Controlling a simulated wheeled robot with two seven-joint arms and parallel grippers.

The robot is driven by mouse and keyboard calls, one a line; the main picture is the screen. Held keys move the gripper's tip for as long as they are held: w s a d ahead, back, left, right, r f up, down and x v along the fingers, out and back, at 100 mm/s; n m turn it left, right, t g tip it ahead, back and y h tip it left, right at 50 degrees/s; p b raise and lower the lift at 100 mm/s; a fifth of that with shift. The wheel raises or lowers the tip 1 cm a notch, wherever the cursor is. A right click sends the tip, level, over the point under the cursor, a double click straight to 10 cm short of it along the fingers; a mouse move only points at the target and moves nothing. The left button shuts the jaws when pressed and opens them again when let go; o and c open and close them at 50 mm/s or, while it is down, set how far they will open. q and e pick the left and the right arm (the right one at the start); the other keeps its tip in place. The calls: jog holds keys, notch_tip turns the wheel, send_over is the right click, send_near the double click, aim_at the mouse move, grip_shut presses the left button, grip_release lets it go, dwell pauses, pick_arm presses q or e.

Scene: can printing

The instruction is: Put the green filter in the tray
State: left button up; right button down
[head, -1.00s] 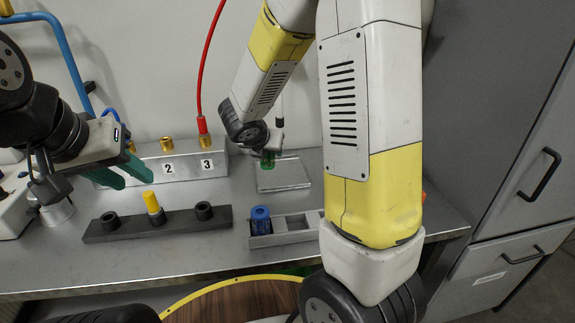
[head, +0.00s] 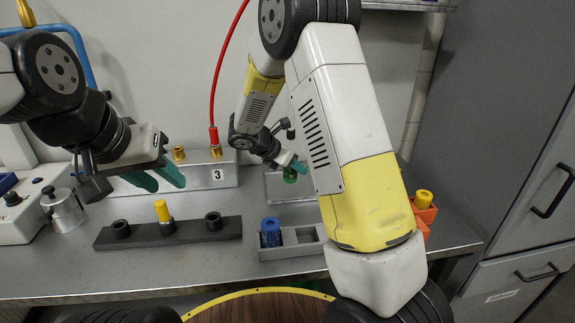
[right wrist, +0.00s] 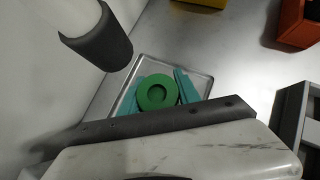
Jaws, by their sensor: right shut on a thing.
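The green filter (head: 290,174) is round with a central recess; it also shows in the right wrist view (right wrist: 157,93). My right gripper (head: 293,168) is shut on it, with teal fingers on either side. The filter is over a shallow square metal tray (head: 278,191); I cannot tell whether it touches. That tray's rim shows around the fingers in the right wrist view (right wrist: 205,85). A grey compartment tray (head: 290,250) stands nearer the front, with a blue filter (head: 271,232) in its left end. My left gripper (head: 160,180) is open and empty above the bench at left.
A dark holder (head: 190,230) with three sockets, a yellow piece (head: 162,210) in the middle one, lies left of the compartment tray. A metal block (head: 222,178) with brass fittings and a red hose stands behind. An orange bin (head: 425,214) is at right, partly behind my right arm.

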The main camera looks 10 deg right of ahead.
aim_at(295, 172)
jog(key=shift+w+d+f, duration=0.1)
jog(key=shift+w+d, duration=0.05)
jog(key=shift+w, duration=0.4)
jog(key=shift+w+d, duration=0.15)
jog(key=shift+w, duration=0.35)
jog(key=shift+w+f, duration=0.1)
jog(key=shift+f, duration=1.65)
jog(key=shift+f, duration=0.1)
jog(key=c, duration=0.9)
grip_release()
jog(key=shift+o, duration=0.2)
